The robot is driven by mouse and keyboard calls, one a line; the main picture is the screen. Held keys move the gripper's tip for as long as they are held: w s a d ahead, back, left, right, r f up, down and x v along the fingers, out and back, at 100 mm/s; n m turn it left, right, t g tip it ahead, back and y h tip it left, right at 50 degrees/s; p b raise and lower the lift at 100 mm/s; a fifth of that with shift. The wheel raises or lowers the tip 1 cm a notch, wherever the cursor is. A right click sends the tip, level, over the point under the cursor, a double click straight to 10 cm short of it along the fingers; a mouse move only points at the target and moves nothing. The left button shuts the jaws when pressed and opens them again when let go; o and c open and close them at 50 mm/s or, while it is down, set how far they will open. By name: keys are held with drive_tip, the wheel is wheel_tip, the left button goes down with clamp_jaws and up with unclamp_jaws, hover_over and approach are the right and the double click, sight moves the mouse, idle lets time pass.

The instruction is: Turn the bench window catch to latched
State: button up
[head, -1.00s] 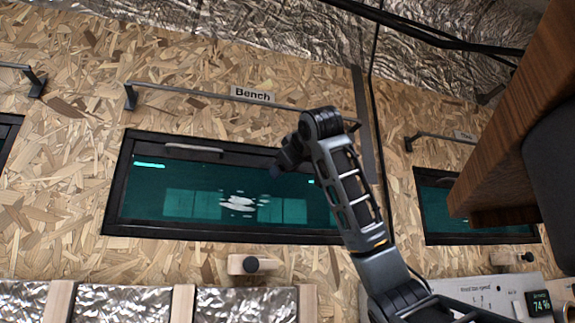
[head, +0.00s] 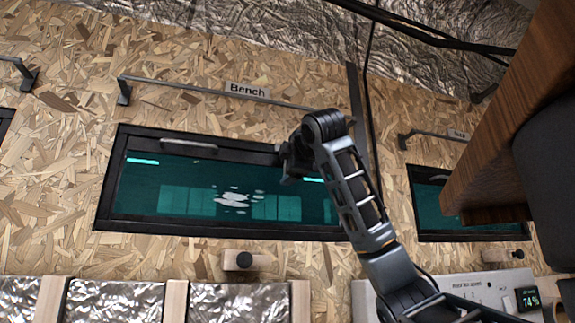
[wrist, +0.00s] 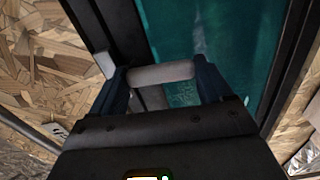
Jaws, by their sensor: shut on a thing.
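The Bench window (head: 165,195) has a black frame and teal glass, below a "Bench" label (head: 247,90). A grey bar-shaped catch (head: 188,143) lies along its top frame, left of my gripper. My gripper (head: 288,165) is at the window's upper right edge, partly hidden by my arm. In the wrist view my gripper (wrist: 161,82) is shut on a grey bar-shaped catch (wrist: 160,73), with a dark finger at each end of it. The window's glass (wrist: 215,35) and black frame lie behind it. The head view hides this held catch.
A rail (head: 180,91) runs above the window. A wooden block with a black knob (head: 244,260) sits below it. A second window (head: 435,205) is at the right. A brown wooden panel (head: 500,140) and a dark seat-like shape fill the right edge.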

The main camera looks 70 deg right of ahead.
drive_tip(key=shift+f+n, duration=0.1)
drive_tip(key=shift+n, duration=0.4)
drive_tip(key=o, duration=1)
drive_tip(key=shift+c, duration=0.2)
drive_tip(key=b+v, duration=0.2)
drive_tip(key=v, duration=0.5)
drive_tip(key=shift+s+a, duration=0.25)
drive_tip(key=shift+s, duration=0.05)
